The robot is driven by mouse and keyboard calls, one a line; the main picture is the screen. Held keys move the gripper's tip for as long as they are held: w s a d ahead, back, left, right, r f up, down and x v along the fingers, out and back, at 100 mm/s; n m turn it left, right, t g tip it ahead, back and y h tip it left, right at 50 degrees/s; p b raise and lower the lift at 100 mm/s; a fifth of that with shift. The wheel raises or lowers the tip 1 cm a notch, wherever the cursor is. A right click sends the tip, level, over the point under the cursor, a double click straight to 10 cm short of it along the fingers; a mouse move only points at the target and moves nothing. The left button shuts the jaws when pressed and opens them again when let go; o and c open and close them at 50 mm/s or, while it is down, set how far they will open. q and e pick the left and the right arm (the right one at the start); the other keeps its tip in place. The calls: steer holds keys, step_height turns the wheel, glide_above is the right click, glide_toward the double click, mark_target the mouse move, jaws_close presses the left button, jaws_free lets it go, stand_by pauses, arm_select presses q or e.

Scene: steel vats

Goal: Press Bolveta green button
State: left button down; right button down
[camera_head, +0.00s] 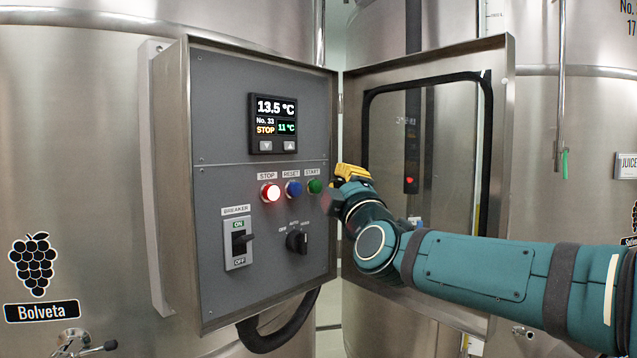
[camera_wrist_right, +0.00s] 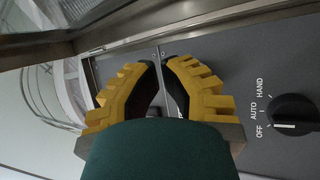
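The green START button (camera_head: 314,186) is on the grey control panel, at the right end of a row with the red STOP button (camera_head: 270,192) and the blue RESET button (camera_head: 293,189). The panel's box is on a steel vat with a Bolveta label (camera_head: 41,310). My right gripper (camera_head: 336,192), with yellow fingers, is just right of the green button, near the panel's right edge. I cannot tell whether it touches the button. In the right wrist view the fingertips (camera_wrist_right: 160,63) come together, with nothing seen held; the green button is not visible there. My left gripper is not in view.
The open box door (camera_head: 497,130) with a window stands right of the panel, behind my right arm. A display (camera_head: 273,123) reads 13.5 °C and STOP. A breaker switch (camera_head: 239,242) and a rotary knob (camera_head: 296,241) are below the buttons. The red STOP button glows.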

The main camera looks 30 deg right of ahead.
steer(key=shift+w+a, duration=0.2)
steer(key=shift+w, duration=0.3)
steer(key=shift+w, duration=0.15)
stand_by(1.1)
steer(key=shift+w+a+p, duration=0.15)
steer(key=shift+w+p, duration=0.15)
steer(key=shift+p, duration=0.05)
steer(key=shift+w+a, duration=0.1)
steer(key=shift+w, duration=0.2)
stand_by(0.7)
steer(key=shift+s, duration=0.1)
stand_by(0.3)
steer(key=shift+s+d, duration=0.25)
steer(key=shift+s, duration=0.4)
steer(key=shift+s+d+b, duration=0.25)
steer(key=shift+s, duration=0.55)
steer(key=shift+s+d+b, duration=0.3)
steer(key=shift+s, duration=0.45)
steer(key=shift+s+d+b, duration=0.25)
steer(key=shift+s, duration=0.55)
